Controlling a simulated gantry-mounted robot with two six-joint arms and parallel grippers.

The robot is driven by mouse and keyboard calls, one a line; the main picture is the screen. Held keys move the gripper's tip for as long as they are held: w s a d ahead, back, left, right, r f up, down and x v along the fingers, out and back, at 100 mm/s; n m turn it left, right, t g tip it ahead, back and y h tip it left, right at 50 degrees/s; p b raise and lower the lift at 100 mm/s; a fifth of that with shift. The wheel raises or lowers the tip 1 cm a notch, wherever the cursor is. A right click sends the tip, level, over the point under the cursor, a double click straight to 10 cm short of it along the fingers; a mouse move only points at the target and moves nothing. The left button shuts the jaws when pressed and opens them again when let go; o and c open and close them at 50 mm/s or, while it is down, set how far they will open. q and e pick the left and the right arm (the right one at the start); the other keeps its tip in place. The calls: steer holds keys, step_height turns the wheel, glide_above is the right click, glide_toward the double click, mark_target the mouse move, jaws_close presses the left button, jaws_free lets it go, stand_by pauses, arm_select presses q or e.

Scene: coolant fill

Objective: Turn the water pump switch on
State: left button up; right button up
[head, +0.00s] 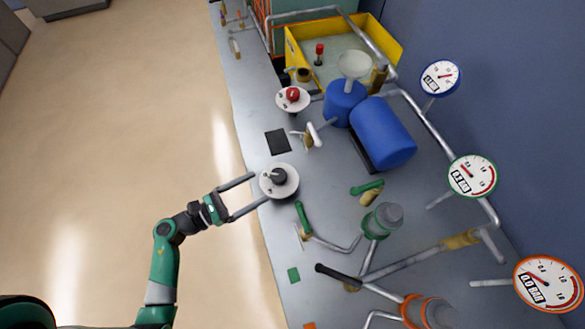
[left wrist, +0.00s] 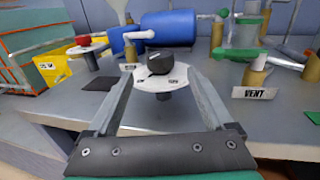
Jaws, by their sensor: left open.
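A black rotary knob (head: 279,176) sits on a round white plate (head: 266,187) near the table's left edge in the head view. The knob also shows in the left wrist view (left wrist: 160,64), on its white plate (left wrist: 148,82) with small print. My left gripper (head: 262,186) is open, with one finger on each side of the plate in the head view. In the left wrist view its two fingers (left wrist: 157,73) stand apart, left and right of the knob, with nothing held. Whether the fingers touch the plate I cannot tell. My right gripper is not in view.
A red button (head: 293,94) on a white plate stands farther back. Blue tanks (head: 383,133), a yellow tray (head: 292,55), pipes, green-handled valves (head: 302,216) and several gauges (head: 473,176) fill the table.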

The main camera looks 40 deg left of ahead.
mark_target(279, 177)
arm_select(q)
steer(key=b+x, duration=0.1)
steer(key=x, duration=1)
steer(key=shift+w+d, duration=0.1)
steer(key=shift+w, duration=0.25)
